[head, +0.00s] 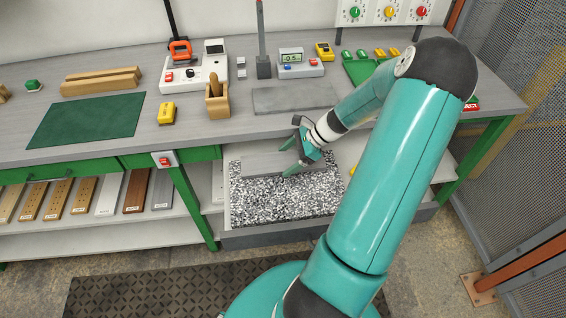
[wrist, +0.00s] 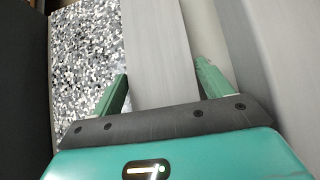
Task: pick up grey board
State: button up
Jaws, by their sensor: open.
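The grey board (head: 262,164) lies flat along the far side of a tray with a black-and-white speckled bed (head: 275,200). It is long and plain. My gripper (head: 285,160) is at the board, over the tray, and hides part of it in the head view. In the wrist view the grey board (wrist: 160,40) runs lengthwise between the two green fingers of my open gripper (wrist: 162,70), one finger on each side. A narrow gap shows beside the board at both fingers. I cannot tell how far the fingertips reach down its edges.
A grey pad (head: 295,97) lies on the bench (head: 215,140) behind the tray. A wooden holder (head: 217,103), a yellow block (head: 167,113) and a green mat (head: 87,120) are to the left. Several boards lie on the lower shelf (head: 110,237). A mesh fence (head: 520,150) stands right.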

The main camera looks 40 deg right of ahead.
aim_at(288, 161)
jog(key=c, duration=0.8)
jog(key=shift+r, duration=0.5)
notch_tip(288, 161, up, 2)
jog(key=shift+r, duration=0.1)
jog(key=s+a+r, duration=0.2)
jog(key=s+r, duration=0.1)
jog(key=s, duration=0.1)
jog(key=s+a+r, duration=0.2)
jog(key=s+r, duration=0.1)
jog(key=s, duration=0.1)
jog(key=s+a+r, duration=0.2)
jog(key=s+r, duration=0.1)
jog(key=s, duration=0.1)
jog(key=shift+s+r, duration=0.35)
jog(key=shift+r, duration=0.05)
